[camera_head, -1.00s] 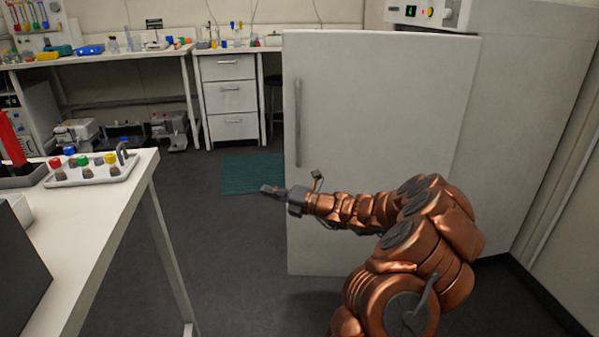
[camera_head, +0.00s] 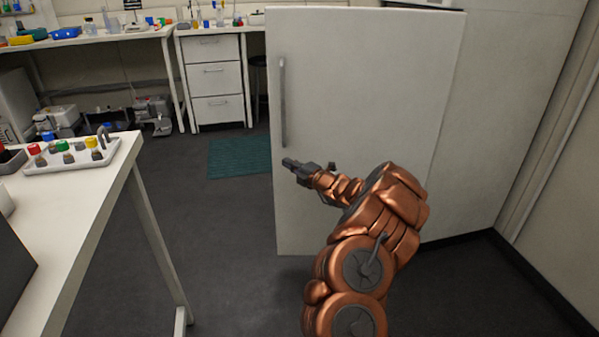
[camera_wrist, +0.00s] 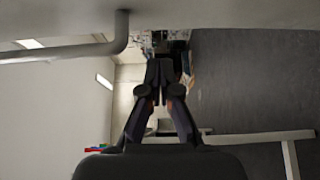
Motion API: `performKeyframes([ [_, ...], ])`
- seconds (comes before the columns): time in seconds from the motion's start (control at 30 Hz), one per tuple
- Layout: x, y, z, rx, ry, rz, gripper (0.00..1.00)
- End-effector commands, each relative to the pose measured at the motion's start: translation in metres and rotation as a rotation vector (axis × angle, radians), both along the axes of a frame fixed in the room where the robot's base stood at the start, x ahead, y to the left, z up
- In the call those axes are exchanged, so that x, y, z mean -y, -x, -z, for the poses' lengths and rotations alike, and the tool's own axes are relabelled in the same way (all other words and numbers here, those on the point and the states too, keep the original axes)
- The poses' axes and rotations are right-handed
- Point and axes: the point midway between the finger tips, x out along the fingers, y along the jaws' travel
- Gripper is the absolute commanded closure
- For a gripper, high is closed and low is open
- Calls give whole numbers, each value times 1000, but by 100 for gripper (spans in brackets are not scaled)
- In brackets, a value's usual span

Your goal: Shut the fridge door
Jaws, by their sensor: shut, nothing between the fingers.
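The fridge door (camera_head: 370,90) is a large pale panel in the head view, with its handled face towards me. Its grey vertical handle (camera_head: 282,100) is near the left edge. I cannot tell how wide the door stands open, as any gap is hidden. My gripper (camera_head: 287,163) is shut and empty, in front of the door's left part just below the handle, and points left. In the wrist view my gripper (camera_wrist: 166,64) shows its fingers together, and the handle (camera_wrist: 70,50) runs in at upper left. Whether the gripper touches the door cannot be told.
A white table (camera_head: 85,215) with a tray of coloured-capped items (camera_head: 70,160) stands at left. A drawer cabinet (camera_head: 214,80) and a bench are at the back. A green mat (camera_head: 238,157) lies on the floor. Dark floor (camera_head: 220,235) is free between table and door.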

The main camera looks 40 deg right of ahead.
Motion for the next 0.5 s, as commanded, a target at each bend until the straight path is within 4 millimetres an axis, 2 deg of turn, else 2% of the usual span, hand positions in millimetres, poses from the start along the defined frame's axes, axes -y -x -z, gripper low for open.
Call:
performKeyframes([
  [0.1,-5,-22,4,-3,2,-3,100],
  [0.23,7,-32,2,-1,3,3,100],
  [0.5,17,-49,2,-2,0,1,100],
])
